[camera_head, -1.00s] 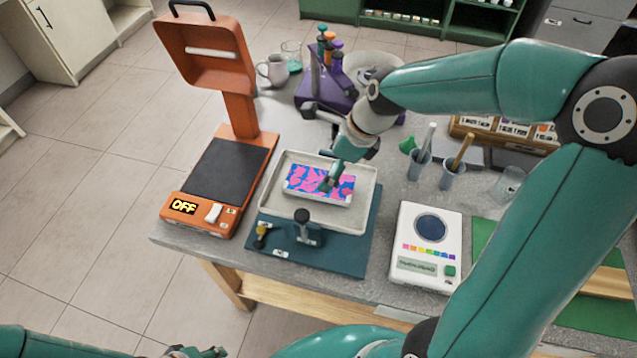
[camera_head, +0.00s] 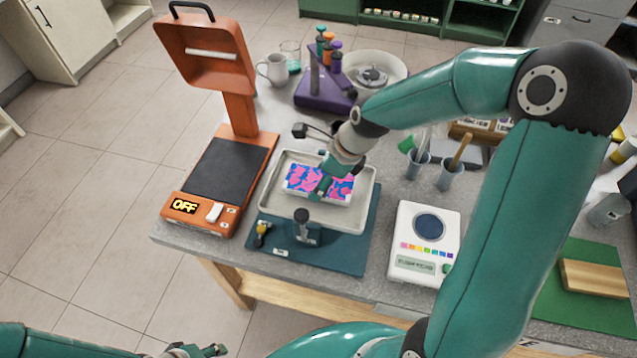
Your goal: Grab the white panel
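A white-edged panel (camera_head: 301,181) with a pink and blue pattern on its top lies in the pale tray (camera_head: 349,223), which stands on a dark teal base. My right gripper (camera_head: 322,188) comes in from above right, with a teal finger over the middle of the panel. It hides part of the panel, and I cannot tell whether it touches it or how far its fingers are apart. My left gripper (camera_head: 200,350) is low at the bottom edge, away from the table, only partly in view.
An orange device (camera_head: 231,173) with its lid raised stands left of the tray. A white instrument (camera_head: 424,240) stands at the right. A purple stand (camera_head: 318,97), a mug (camera_head: 272,71) and cups (camera_head: 452,174) are behind.

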